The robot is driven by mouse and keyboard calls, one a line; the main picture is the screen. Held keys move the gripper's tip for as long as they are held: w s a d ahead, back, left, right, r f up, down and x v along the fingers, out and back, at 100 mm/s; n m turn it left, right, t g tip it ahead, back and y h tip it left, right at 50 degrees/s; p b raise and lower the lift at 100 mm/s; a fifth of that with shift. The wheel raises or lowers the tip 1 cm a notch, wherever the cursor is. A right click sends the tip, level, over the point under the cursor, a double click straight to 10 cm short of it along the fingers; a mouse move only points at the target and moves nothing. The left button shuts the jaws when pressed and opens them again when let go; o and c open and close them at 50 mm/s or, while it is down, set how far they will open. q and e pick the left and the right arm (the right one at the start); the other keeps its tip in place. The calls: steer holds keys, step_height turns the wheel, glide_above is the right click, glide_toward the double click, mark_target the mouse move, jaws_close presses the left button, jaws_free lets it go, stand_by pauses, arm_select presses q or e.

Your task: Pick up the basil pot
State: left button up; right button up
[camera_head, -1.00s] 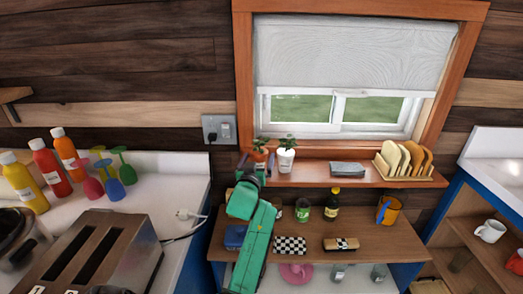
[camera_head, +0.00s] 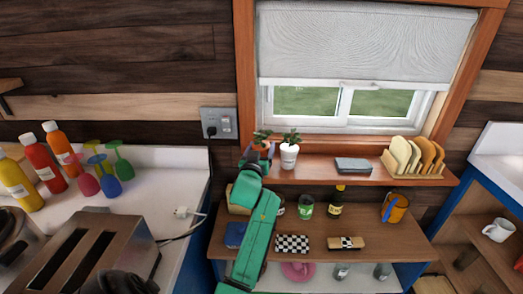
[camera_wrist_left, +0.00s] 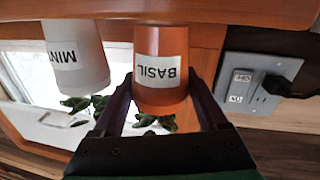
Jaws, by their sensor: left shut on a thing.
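The basil pot (camera_wrist_left: 161,45) is a terracotta pot with a white BASIL label and green leaves, upside down in the left wrist view. In the head view the basil pot (camera_head: 262,143) is at the left end of the window shelf, partly hidden by my gripper. My left gripper (camera_wrist_left: 161,98) is shut on it, one dark finger on each side. In the head view my left gripper (camera_head: 257,153) reaches up from below in front of the shelf. I cannot tell whether the pot's base touches the shelf. My right gripper is not in view.
A white MINT pot (camera_head: 289,157) stands close beside the basil pot. A grey block (camera_head: 352,165) and a rack of boards (camera_head: 414,157) are farther right on the window shelf. A wall outlet (camera_wrist_left: 262,85) is near the other side. A lower shelf (camera_head: 375,240) holds bottles and jars.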

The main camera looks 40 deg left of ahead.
arm_select(q)
step_height(320, 180, up, 20)
steer(key=b, duration=0.1)
steer(key=shift+f, duration=0.2)
steer(key=shift+s+f, duration=0.1)
